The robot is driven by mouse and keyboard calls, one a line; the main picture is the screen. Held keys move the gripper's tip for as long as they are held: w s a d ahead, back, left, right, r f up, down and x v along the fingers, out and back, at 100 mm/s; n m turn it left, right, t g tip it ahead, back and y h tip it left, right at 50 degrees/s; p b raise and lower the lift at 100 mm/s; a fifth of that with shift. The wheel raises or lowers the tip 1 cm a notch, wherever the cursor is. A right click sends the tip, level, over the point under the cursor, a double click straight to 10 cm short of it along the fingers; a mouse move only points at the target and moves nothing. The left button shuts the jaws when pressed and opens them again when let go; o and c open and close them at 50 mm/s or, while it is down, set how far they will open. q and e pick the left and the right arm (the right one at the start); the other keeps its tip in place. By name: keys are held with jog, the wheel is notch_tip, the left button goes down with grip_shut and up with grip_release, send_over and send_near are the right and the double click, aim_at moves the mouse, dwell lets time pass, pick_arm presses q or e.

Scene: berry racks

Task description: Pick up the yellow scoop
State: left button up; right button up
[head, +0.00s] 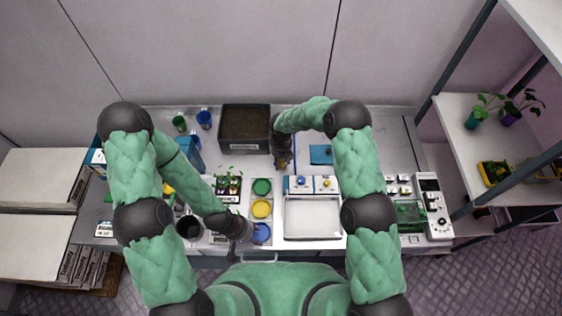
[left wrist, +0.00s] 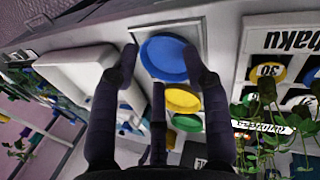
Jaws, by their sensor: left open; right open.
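A yellow round piece (head: 262,208) sits in a white holder, between a green round piece (head: 261,187) and a blue one (head: 261,232). I cannot tell if it is the scoop. In the left wrist view the yellow piece (left wrist: 182,98) shows partly behind my fingers. My left gripper (head: 248,233) is open at the blue piece; its fingertips (left wrist: 160,62) flank the blue disc (left wrist: 165,58) in that view, and I cannot tell if they touch it. My right gripper (head: 283,160) is open over the back of the table, in front of the dark bin.
A dark soil bin (head: 245,120) stands at the back. A white tray (head: 312,228) lies right of the round pieces. A black cup (head: 188,228) and potted seedlings (head: 228,185) are at the left. A shelf with plants (head: 480,140) is at the right.

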grip_shut()
pick_arm(q)
jog(key=shift+r, duration=0.15)
pick_arm(e)
jog(key=shift+r, duration=0.45)
pick_arm(q)
jog(key=shift+r+p, duration=0.45)
jog(key=shift+p, duration=0.15)
pick_arm(e)
notch_tip(320, 180, up, 2)
jog(key=shift+r, duration=0.25)
pick_arm(q)
notch_tip(320, 180, up, 6)
jog(key=p, duration=0.5)
jog(key=shift+f+p, duration=0.2)
jog(key=shift+p, duration=0.1)
pick_arm(e)
jog(key=s+d+r, duration=0.3)
jog(key=s+r, duration=0.6)
jog(key=s, duration=0.4)
jog(key=shift+s+d+r, duration=0.25)
jog(key=shift+s+d, duration=0.1)
